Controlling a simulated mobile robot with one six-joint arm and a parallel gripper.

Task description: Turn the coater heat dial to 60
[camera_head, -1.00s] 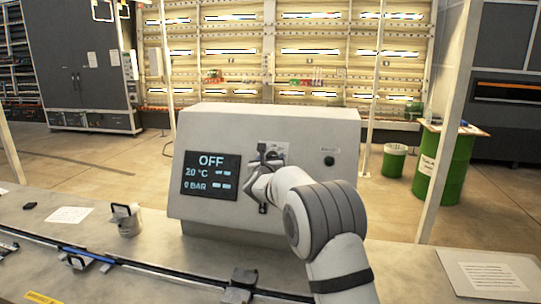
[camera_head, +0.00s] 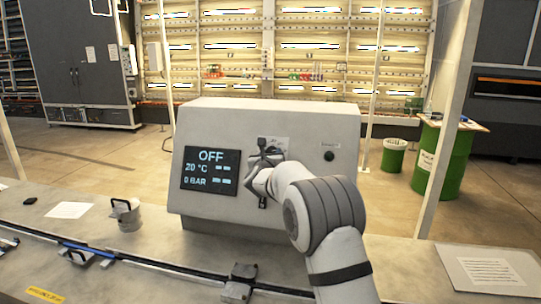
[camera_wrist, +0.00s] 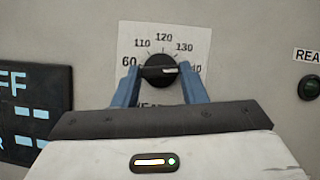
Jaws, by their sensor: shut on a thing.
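The coater heat dial (camera_wrist: 158,72) is a round black knob on a white scale plate (camera_wrist: 127,40) in the wrist view. The scale shows 60 at the left, then 110, 120, 130 and a partly hidden number at the right. The knob's grip bar lies about level, with its white mark on the right half, away from 60. My gripper (camera_wrist: 160,78) has its two blue fingers at the knob's left and right and is shut on it. In the head view my gripper (camera_head: 264,160) is at the grey machine's front and covers much of the dial.
The grey machine (camera_head: 325,125) has a screen (camera_head: 211,171) reading OFF, 20 °C and 0 BAR left of the dial. A dark green button (camera_wrist: 310,88) is at the right.

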